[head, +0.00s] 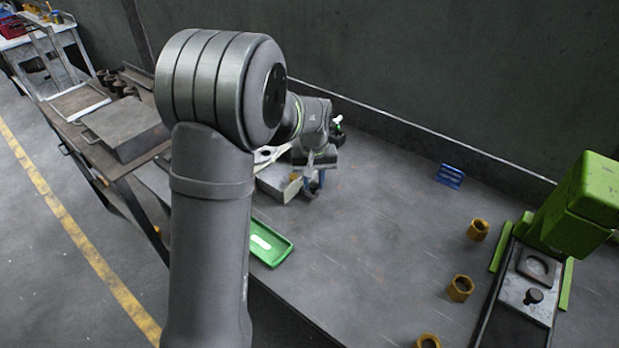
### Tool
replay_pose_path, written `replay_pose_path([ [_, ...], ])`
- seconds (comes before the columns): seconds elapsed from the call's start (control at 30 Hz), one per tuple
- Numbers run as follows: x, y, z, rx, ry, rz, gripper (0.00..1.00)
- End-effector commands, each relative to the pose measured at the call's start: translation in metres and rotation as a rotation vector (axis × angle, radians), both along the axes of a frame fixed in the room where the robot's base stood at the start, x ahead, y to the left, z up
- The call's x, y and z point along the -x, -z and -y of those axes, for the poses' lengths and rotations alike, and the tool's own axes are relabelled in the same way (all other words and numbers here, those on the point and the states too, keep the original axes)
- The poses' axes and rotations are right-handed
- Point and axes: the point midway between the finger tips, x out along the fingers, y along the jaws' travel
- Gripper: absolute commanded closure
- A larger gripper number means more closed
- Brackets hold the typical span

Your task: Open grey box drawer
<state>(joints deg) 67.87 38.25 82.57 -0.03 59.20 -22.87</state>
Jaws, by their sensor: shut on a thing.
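A light grey box (273,183) stands on the dark table just right of my arm's upper link, which hides part of it. My gripper (314,184) points down at the box's right end, its blue-tinted fingers small in the head view. It is shut on the drawer of the grey box at that end. The exact grip point and how far the drawer stands out are too small to tell.
A green tray (268,243) with a white item lies in front of the box. A blue rack (450,176), several yellow-brown nuts (461,288) and a green press (575,215) are to the right. The table's middle is clear. A wall runs behind.

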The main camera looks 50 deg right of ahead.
Motion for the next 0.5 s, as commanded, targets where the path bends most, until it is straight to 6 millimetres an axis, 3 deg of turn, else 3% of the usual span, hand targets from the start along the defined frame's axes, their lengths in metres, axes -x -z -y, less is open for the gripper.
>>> replay_pose_path([
  [0.03, -0.0006, -0.0007, 0.0005, 0.002, 0.0, 0.002, 1.0],
  [0.07, -0.0007, -0.0007, 0.0006, 0.002, 0.0, 0.002, 0.73],
  [0.17, -0.0007, -0.0006, 0.0004, 0.001, 0.0, 0.001, 0.54],
  [0.5, -0.0007, -0.003, 0.0003, 0.001, 0.0, 0.001, 0.54],
])
